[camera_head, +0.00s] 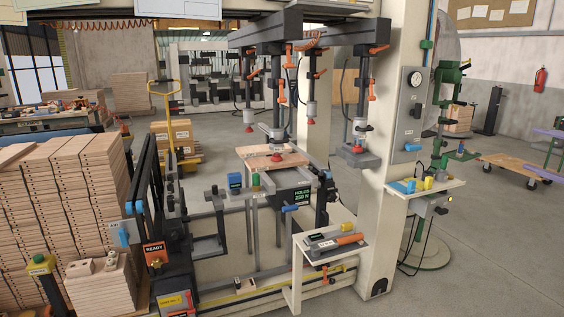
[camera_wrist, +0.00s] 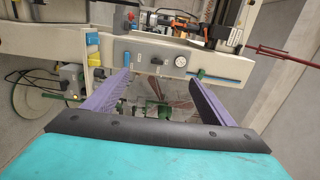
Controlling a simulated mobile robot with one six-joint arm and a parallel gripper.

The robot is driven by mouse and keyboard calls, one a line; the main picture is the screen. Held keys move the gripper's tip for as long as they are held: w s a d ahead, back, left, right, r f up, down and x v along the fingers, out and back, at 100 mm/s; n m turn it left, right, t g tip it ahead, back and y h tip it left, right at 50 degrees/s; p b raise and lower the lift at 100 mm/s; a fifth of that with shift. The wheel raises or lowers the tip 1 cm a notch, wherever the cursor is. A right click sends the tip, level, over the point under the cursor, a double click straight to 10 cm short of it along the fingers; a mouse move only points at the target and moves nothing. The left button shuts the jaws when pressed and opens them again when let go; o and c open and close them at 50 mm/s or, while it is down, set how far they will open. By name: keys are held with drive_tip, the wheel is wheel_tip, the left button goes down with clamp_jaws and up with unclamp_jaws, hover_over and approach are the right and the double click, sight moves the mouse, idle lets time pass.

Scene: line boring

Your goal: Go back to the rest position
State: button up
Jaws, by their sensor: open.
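My gripper (camera_wrist: 162,78) shows in the wrist view with its two purple fingers spread wide apart. Nothing is between the fingertips, and the gripper is open and empty. The floor and a green stand lie behind the gap. In the head view, purple fingers that look like mine reach in at the right edge, above the floor and in front of a wooden dolly. The rest of my arm is outside that view.
The boring machine's white post (camera_head: 378,140) stands right of centre, with a small shelf (camera_head: 426,187) holding blue and yellow blocks. A wooden board (camera_head: 272,158) lies under the spindles. Stacked boards (camera_head: 75,190) fill the left. A wooden dolly (camera_head: 513,166) stands at right. Grey floor is open at lower right.

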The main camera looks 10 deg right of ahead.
drive_tip(key=w+a+f+n+g+y+p, duration=0.15)
drive_tip(key=w+a+f+g+y, duration=0.35)
drive_tip(key=w+a+f, duration=1.75)
drive_tip(key=s+a+f+n+g+y+p, duration=0.25)
drive_tip(key=a+f+g, duration=0.25)
drive_tip(key=a+f, duration=2.45)
drive_tip(key=s+a+f+n+g+h, duration=0.3)
drive_tip(key=s+a+f+g, duration=0.5)
drive_tip(key=s+a+f, duration=1.5)
drive_tip(key=s+f+n+g+h+p, duration=0.1)
drive_tip(key=s+f+n+g+h, duration=0.15)
drive_tip(key=s, duration=0.75)
drive_tip(key=s+f+n+g+h, duration=0.15)
drive_tip(key=s+f, duration=0.25)
drive_tip(key=s, duration=0.6)
drive_tip(key=s+d+n+g+h, duration=0.1)
drive_tip(key=s+d+n+h, duration=0.3)
drive_tip(key=s+d, duration=0.4)
drive_tip(key=shift+d, duration=0.65)
